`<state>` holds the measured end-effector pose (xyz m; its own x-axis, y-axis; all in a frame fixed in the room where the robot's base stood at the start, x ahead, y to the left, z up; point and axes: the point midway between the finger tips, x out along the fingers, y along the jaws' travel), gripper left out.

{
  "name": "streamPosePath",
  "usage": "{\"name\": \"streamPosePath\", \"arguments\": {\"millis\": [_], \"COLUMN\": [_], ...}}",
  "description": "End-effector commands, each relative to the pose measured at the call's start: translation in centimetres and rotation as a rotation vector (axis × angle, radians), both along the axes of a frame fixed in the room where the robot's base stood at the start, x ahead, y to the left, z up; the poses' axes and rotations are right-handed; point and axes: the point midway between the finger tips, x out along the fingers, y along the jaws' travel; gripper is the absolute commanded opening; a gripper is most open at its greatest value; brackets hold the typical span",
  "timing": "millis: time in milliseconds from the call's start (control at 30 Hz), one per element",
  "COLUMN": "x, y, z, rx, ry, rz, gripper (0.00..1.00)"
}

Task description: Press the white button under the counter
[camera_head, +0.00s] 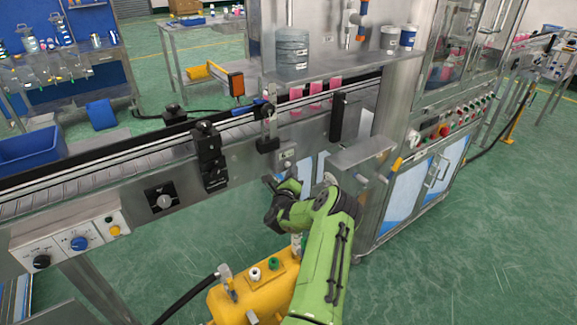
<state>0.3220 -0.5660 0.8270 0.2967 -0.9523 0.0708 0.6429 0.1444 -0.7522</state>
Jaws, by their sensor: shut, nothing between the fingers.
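A small light-grey counter box (287,154) is mounted on the front face of the conveyor, left of the small metal shelf. The white button under it is too small to make out clearly, and the end of my arm is close below that spot. My gripper (274,184) is at the end of the green arm, just below the counter box and in front of the conveyor's side. It appears shut and empty. I cannot tell whether it touches the panel.
A metal shelf (361,152) juts out to the right of my gripper. A yellow tank (262,294) with white and green knobs stands below. A control box (75,243) is at lower left. Pink cups (315,98) stand on the conveyor (100,178). Open green floor lies at right.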

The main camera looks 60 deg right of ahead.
Motion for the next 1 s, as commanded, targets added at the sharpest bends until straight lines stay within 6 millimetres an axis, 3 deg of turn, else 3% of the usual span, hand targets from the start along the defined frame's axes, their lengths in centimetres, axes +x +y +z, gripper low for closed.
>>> {"name": "streamPosePath", "arguments": {"millis": [1000], "x": [0.77], "y": [-0.4], "z": [0.05], "rx": [-0.001], "ry": [0.0], "rz": [0.0], "gripper": [0.0]}}
